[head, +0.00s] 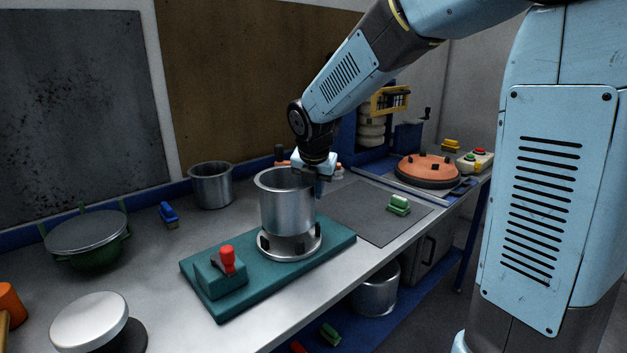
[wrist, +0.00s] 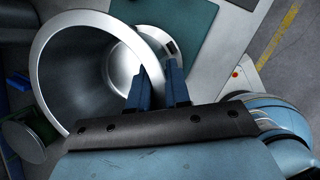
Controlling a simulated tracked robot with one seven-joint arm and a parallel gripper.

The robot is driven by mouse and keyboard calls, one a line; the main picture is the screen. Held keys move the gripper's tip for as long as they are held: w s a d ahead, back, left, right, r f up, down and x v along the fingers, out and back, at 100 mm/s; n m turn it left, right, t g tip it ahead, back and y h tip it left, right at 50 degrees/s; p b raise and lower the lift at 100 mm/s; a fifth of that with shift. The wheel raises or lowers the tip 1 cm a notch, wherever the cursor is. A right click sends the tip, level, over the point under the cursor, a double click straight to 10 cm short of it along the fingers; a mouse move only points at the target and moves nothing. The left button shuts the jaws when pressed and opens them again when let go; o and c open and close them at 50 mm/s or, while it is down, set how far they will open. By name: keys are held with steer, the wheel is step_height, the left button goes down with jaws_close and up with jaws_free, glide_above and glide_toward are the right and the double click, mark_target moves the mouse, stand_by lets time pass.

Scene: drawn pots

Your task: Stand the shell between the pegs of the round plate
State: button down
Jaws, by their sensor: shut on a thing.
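The shell (head: 287,208) is a silver, open-topped metal cylinder, upright over the round plate (head: 291,252). The plate is a silver disc with dark pegs around it, fixed on a teal base (head: 335,238). The shell's lower edge is close to the pegs; I cannot tell whether it touches the plate. My gripper (head: 319,188) is shut on the right side of the shell's wall. In the wrist view my fingers (wrist: 166,88) pinch the rim of the shell (wrist: 52,60), one inside and one outside. Part of the plate (wrist: 166,36) shows beyond it; the far pegs are hidden.
A red-knobbed clamp block (head: 222,275) sits on the base's left end. A grey pot (head: 211,186), green lidded pot (head: 87,235) and blue block (head: 169,214) stand to the left. A green block (head: 398,205) lies on the dark mat (head: 360,215) at right.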

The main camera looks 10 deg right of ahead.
mark_target(313, 198)
steer(key=shift+f, duration=1.6)
steer(key=shift+s+f, duration=0.1)
steer(key=shift+f, duration=0.05)
steer(key=shift+a, duration=0.15)
